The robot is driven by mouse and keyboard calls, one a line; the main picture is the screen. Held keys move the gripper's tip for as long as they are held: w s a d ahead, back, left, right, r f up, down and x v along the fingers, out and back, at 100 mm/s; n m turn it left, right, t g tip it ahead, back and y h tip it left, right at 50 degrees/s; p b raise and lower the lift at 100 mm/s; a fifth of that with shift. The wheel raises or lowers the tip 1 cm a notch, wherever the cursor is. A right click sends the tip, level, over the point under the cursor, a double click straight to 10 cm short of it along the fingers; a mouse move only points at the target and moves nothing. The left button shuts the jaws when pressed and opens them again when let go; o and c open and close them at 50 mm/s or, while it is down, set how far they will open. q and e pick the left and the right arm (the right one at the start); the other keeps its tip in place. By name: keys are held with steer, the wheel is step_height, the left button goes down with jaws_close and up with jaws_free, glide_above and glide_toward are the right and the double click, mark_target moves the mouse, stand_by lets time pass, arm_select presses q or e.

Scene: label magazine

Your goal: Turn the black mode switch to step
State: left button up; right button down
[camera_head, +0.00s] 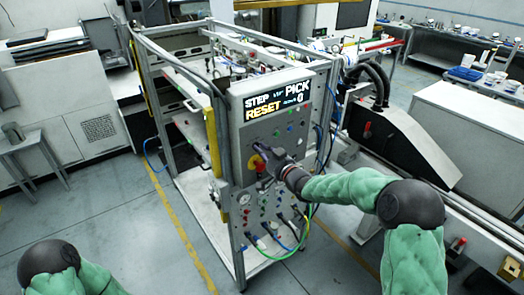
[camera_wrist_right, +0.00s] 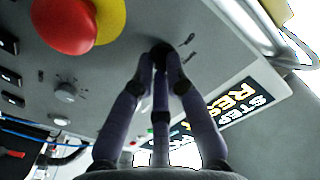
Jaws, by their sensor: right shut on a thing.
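My right gripper (camera_head: 262,152) is at the panel below the display. In the right wrist view my right gripper (camera_wrist_right: 161,58) is shut on the small black mode switch (camera_wrist_right: 162,47), which is mostly hidden between the fingertips. Small dark marks are on the panel beside it, too small to read. The switch's pointing direction cannot be told. In the head view the gripper hides the switch. My left gripper is out of view.
A red mushroom button (camera_wrist_right: 64,24) on a yellow base (camera_wrist_right: 108,18) is close to my right fingers. A grey knob (camera_wrist_right: 65,92) and black rocker switches are also on the panel. Cables (camera_head: 300,232) hang from the panel's lower part.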

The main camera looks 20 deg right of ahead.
steer(key=shift+f, duration=0.1)
steer(key=c, duration=1.2)
jaws_free()
steer(key=shift+c, duration=0.2)
steer(key=v, duration=1.2)
steer(key=s+a+f+m+g+h+b, duration=0.1)
steer(key=s+a+f+g+b, duration=0.1)
steer(key=f, duration=0.9)
steer(key=s+a+f+g+h+b, duration=0.1)
steer(key=s+a+f+g, duration=0.15)
steer(key=f, duration=0.75)
steer(key=s+a+f+m+g+b, duration=0.1)
steer(key=s+a+f+g+b, duration=0.15)
steer(key=f, duration=0.85)
steer(key=s+a+f+g+b, duration=0.1)
steer(key=s+a+f+g, duration=0.3)
steer(key=s+f, duration=0.6)
steer(key=s+a+f+g+b, duration=0.2)
steer(key=s+f+g, duration=0.3)
steer(key=s+f, duration=0.5)
steer(key=s+a, duration=0.1)
steer(key=s, duration=0.3)
steer(key=shift+a+g+b, duration=0.3)
steer(key=shift+a, duration=0.1)
